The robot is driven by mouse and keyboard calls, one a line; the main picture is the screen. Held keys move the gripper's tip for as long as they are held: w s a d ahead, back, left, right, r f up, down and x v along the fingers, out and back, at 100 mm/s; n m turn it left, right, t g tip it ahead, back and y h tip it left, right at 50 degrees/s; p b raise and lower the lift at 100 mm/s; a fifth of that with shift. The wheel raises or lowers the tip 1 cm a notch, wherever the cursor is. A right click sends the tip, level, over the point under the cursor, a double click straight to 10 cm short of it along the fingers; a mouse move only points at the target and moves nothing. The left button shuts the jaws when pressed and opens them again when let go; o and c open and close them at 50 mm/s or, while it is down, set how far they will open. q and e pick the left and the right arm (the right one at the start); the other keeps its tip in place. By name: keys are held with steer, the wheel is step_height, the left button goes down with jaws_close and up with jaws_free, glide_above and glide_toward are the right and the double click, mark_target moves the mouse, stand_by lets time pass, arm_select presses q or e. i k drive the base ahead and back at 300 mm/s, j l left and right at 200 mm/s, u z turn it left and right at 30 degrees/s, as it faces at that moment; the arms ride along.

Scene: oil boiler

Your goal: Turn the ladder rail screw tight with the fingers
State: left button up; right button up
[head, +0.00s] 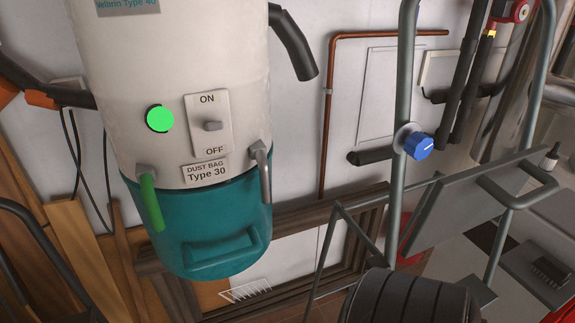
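The ladder rail screw is a blue ribbed knob (418,146) with a short white line on its face, right of centre in the head view. It sits on a pale round collar at the upright grey-green tube of the ladder rail (397,190). Nothing touches the knob's visible face. How far it is screwed in cannot be told. A flat grey ladder step (470,205) lies below and to the right of the knob. Neither my left nor my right gripper is in view.
A white and teal dust extractor (200,215) with an ON/OFF switch and a green light stands at left. A copper pipe (326,130) and dark insulated pipes (462,90) run behind the ladder. A dark ribbed round object (408,300) is at the bottom. Space left of the knob looks open.

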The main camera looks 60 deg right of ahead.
mark_target(418, 145)
steer(key=z, duration=0.45)
steer(key=i+z, duration=0.1)
steer(key=z, duration=0.35)
steer(key=l+z, duration=0.1)
steer(key=z, duration=0.35)
steer(key=i+z, duration=0.1)
steer(key=z, duration=0.8)
steer(key=i+j+z, duration=0.1)
steer(key=z, duration=0.85)
